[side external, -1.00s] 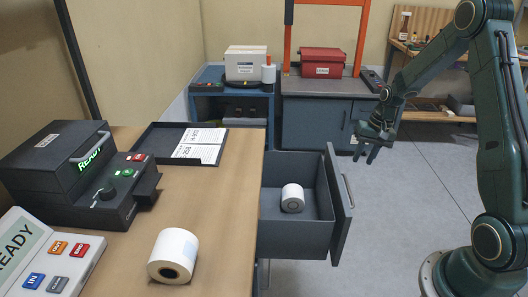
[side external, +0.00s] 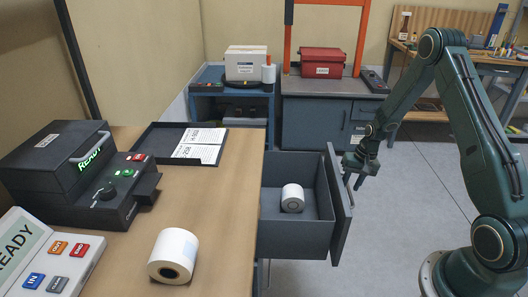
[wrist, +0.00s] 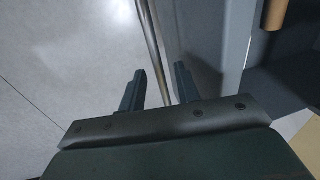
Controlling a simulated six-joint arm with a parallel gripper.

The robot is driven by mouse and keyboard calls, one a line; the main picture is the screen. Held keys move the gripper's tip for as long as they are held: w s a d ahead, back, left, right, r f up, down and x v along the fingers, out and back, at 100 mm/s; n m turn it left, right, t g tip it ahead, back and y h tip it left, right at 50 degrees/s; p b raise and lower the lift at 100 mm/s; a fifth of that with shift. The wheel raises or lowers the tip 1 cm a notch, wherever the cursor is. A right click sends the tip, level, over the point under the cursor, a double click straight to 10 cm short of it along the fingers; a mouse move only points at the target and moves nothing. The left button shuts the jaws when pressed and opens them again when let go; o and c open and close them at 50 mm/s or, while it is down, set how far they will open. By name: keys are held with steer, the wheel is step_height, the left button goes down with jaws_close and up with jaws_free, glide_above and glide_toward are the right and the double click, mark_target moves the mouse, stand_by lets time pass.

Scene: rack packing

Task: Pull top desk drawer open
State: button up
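The grey desk drawer (side external: 341,225) stands pulled out from the right side of the wooden desk (side external: 232,205), with a white paper roll (side external: 292,198) inside. Its bar handle (side external: 350,201) is on the outer face, and in the wrist view the bar (wrist: 148,38) runs down between the fingers. My gripper (side external: 354,183) is at the handle, pointing down. In the wrist view my gripper (wrist: 158,72) is open, one finger on each side of the bar, with visible gaps. The drawer front (wrist: 218,40) is at the right of that view.
On the desk are a black label printer (side external: 120,190), a tray (side external: 160,142) with papers, another paper roll (side external: 173,256) and a button panel (side external: 45,262). A blue-grey cabinet (side external: 318,125) stands behind.

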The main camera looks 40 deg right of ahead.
steer(key=shift+f, duration=0.1)
jaws_close()
steer(key=s+d, duration=0.6)
steer(key=shift+s+d, duration=0.15)
steer(key=shift+d, duration=0.05)
stand_by(0.4)
jaws_free()
